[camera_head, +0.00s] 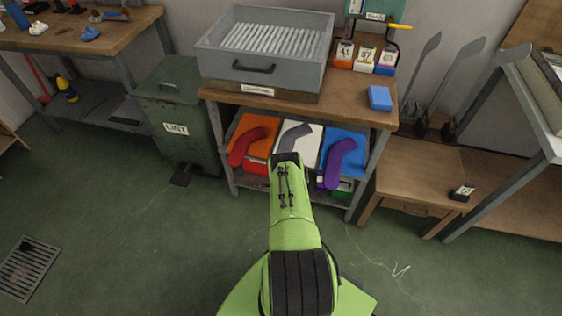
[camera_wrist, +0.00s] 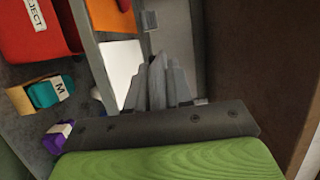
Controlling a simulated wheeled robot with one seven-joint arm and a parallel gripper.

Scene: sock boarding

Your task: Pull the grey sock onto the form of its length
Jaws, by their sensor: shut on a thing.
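The grey sock (camera_head: 295,132) lies over the white panel in the middle of the shelf under the workbench. My gripper (camera_head: 287,158) is in front of it, mostly hidden behind my own arm. In the wrist view my gripper (camera_wrist: 158,82) is shut on the grey sock (camera_wrist: 157,75), which shows as a narrow grey strip between the fingers.
A red sock (camera_head: 246,146) and a purple sock (camera_head: 337,160) lie on either side of the grey one. A grey tray (camera_head: 266,70) and a blue block (camera_head: 380,98) are on the bench. A low wooden table (camera_head: 410,165) stands right, a lint bin (camera_head: 178,115) left. The floor is mostly clear.

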